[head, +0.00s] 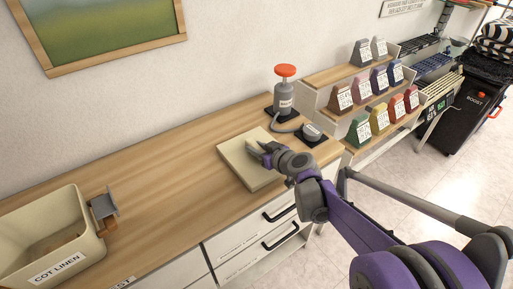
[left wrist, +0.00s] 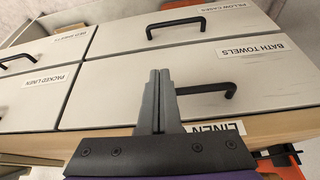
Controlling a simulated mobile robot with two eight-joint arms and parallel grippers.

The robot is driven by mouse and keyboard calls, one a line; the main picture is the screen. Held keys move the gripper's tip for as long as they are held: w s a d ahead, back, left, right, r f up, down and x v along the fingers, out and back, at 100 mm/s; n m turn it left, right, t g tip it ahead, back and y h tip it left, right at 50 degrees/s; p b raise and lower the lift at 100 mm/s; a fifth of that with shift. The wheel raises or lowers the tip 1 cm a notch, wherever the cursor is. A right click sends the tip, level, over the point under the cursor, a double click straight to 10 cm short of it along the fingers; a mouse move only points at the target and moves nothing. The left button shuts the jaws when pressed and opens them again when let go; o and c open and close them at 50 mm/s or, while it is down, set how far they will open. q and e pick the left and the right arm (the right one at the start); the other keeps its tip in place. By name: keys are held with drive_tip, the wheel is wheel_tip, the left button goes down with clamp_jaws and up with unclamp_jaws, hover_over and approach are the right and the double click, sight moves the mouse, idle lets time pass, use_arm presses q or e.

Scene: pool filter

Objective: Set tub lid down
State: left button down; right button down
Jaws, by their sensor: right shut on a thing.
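The tub lid (head: 240,166) is a flat, square, cream slab over the wooden counter, right of the middle in the head view. My right gripper (head: 259,150) is shut on the lid at its upper face. Whether the lid rests fully on the counter or hovers slightly is hard to tell. The cream tub (head: 88,222), labelled "COT LINEN", stands open at the counter's left end with something brownish inside. My left gripper (left wrist: 159,78) shows in the left wrist view, its two fingers together and empty, in front of drawer fronts.
A grey pump bottle with a red top (head: 285,92) stands on a dark pad behind the lid, joined by a hose to a small grey piece (head: 312,132). A grey bracket (head: 103,206) sits beside the tub. Counter (head: 165,200) between tub and lid is clear.

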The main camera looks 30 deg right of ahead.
drive_tip(key=c, duration=0.6)
unclamp_jaws()
drive_tip(key=shift+f, duration=0.1)
drive_tip(key=shift+s+r, duration=0.1)
drive_tip(key=shift+r, duration=0.15)
drive_tip(key=p+v, duration=0.2)
drive_tip(key=v, duration=1)
drive_tip(key=shift+f, duration=0.15)
drive_tip(key=a+f, duration=0.1)
drive_tip(key=a, duration=0.1)
drive_tip(key=s+a+f+g+y, duration=0.1)
drive_tip(key=a, duration=0.2)
drive_tip(key=s+a+f+g, duration=0.1)
drive_tip(key=a, duration=0.1)
drive_tip(key=shift+s+a+f+y, duration=0.2)
drive_tip(key=shift+f+y, duration=0.05)
drive_tip(key=shift+y, duration=0.05)
drive_tip(key=s+a+f+g+h, duration=0.1)
drive_tip(key=s+a+f+g, duration=0.2)
drive_tip(key=s, duration=0.4)
drive_tip(key=s+a+f+g+h, duration=0.1)
drive_tip(key=s+a+f+g, duration=0.2)
drive_tip(key=s+a+f, duration=0.2)
drive_tip(key=s, duration=0.2)
drive_tip(key=shift+s+f+m+h, duration=0.25)
drive_tip(key=shift+s+m+h, duration=0.05)
drive_tip(key=shift+s+m, duration=0.1)
